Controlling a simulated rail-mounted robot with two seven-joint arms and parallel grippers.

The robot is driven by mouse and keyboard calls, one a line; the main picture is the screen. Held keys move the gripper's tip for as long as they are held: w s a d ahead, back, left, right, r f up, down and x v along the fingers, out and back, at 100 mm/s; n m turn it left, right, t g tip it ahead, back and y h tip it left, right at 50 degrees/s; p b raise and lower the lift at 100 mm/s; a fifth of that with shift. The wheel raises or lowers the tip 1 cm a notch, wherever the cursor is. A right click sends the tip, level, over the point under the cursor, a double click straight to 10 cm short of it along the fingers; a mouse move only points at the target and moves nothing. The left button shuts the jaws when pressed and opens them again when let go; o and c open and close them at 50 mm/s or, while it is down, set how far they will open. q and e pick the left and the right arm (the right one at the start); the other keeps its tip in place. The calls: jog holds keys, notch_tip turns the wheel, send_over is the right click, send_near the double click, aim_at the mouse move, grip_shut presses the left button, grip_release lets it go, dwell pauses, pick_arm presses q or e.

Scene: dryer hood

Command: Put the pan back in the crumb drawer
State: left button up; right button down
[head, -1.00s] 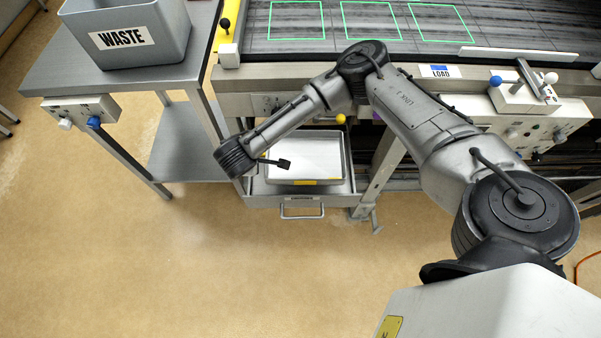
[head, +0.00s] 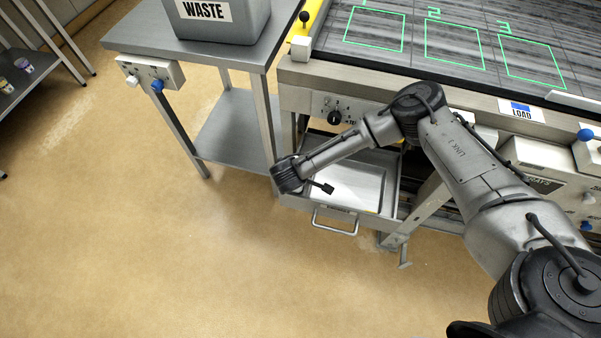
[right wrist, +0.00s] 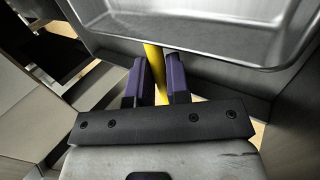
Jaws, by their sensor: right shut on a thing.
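The crumb drawer (head: 327,211) is pulled out below the machine, its front handle facing the floor. The shallow metal pan (head: 362,184) shows inside the drawer outline in the head view, partly hidden by my right arm. It also fills the top of the right wrist view (right wrist: 205,48). My right gripper (right wrist: 158,82) has its purple fingers closed on a yellow bar (right wrist: 153,58) at the pan's near edge. In the head view the right fingers are hidden beneath my wrist. Whether the pan rests on the drawer floor cannot be told. My left gripper is not in view.
A steel side table (head: 187,45) with a grey WASTE bin (head: 240,22) stands left of the drawer. A control box (head: 150,73) hangs on its front. A machine leg (head: 415,210) stands right of the drawer. The floor in front is clear.

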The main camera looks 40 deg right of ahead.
dwell(0.3)
jog(key=c, duration=1.3)
grip_release()
jog(key=shift+f, duration=0.1)
jog(key=shift+o, duration=1)
jog(key=p+v, duration=0.4)
jog(key=v, duration=0.7)
jog(key=s+a+n+y, duration=0.1)
jog(key=s+a+y, duration=0.4)
jog(key=a, duration=0.5)
jog(key=s+a+n+y, duration=0.1)
jog(key=s+a+y, duration=0.3)
jog(key=s+a, duration=0.5)
jog(key=s+d+f+m+h, duration=0.1)
jog(key=s+d+m, duration=0.2)
jog(key=s+d, duration=0.2)
jog(key=s+d+f+m+h, duration=0.1)
jog(key=s+d+f+m, duration=0.1)
jog(key=s+d, duration=0.4)
jog(key=d+m, duration=0.1)
jog(key=d, duration=0.3)
jog(key=shift+d+f+m+h, duration=0.15)
jog(key=shift+d+m+h, duration=0.15)
jog(key=shift+d+h, duration=0.1)
